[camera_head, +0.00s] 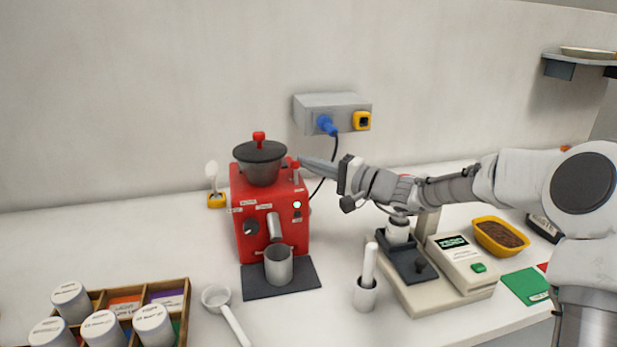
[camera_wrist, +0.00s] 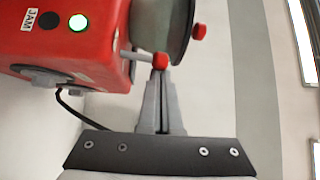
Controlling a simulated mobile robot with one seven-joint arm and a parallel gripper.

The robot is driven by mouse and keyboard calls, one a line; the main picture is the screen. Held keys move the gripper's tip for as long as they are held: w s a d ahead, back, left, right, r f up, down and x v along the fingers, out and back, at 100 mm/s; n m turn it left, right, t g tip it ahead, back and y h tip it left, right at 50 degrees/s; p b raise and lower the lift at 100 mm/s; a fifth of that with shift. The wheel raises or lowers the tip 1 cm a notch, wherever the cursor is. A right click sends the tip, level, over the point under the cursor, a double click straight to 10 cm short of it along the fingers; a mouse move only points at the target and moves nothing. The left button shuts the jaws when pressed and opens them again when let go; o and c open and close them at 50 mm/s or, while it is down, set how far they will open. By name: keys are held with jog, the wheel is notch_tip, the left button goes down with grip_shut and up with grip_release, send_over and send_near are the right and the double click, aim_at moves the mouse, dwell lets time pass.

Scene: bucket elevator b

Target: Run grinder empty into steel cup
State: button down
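The red grinder (camera_head: 262,215) stands on the counter against the wall, with a dark lidded hopper (camera_head: 260,163) on top and a lit round lamp (camera_head: 297,205) on its front. The steel cup (camera_head: 279,265) stands upright under the spout on a dark mat. My gripper (camera_head: 303,161) is at the grinder's upper right, by a red-tipped lever (camera_head: 294,170). In the wrist view the fingers (camera_wrist: 160,75) are close together, with their tips at the lever's red knob (camera_wrist: 161,61). I cannot tell whether they grip it or only touch it. The cup's inside is not clear.
A blue plug (camera_head: 326,124) sits in the wall socket box. A wooden rack (camera_head: 188,322) with several white jars is at the front left, beside a scoop (camera_head: 217,298). A white pestle cup (camera_head: 365,294), a beige device (camera_head: 459,262) and a yellow bowl (camera_head: 500,236) stand to the right.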

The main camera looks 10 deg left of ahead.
jog(key=shift+s+d+f+n+y+b, duration=0.2)
jog(key=shift+n+y+b, duration=0.3)
jog(key=shift+b, duration=1.55)
jog(key=shift+s+f+n+y+b, duration=0.1)
jog(key=shift+s+n+y+b, duration=0.25)
jog(key=shift+b, duration=1.65)
jog(key=shift+s+d+n+y+b, duration=0.1)
jog(key=shift+n+y+b, duration=0.4)
jog(key=shift+b, duration=0.65)
jog(key=shift+r+b, duration=0.1)
jog(key=shift+b, duration=0.2)
jog(key=s+d+r+p, duration=0.1)
jog(key=d+r+p, duration=0.3)
jog(key=d+r, duration=0.7)
jog(key=shift+s+d+r+p, duration=0.15)
jog(key=shift+d+r+p, duration=0.05)
jog(key=shift+d+p, duration=0.15)
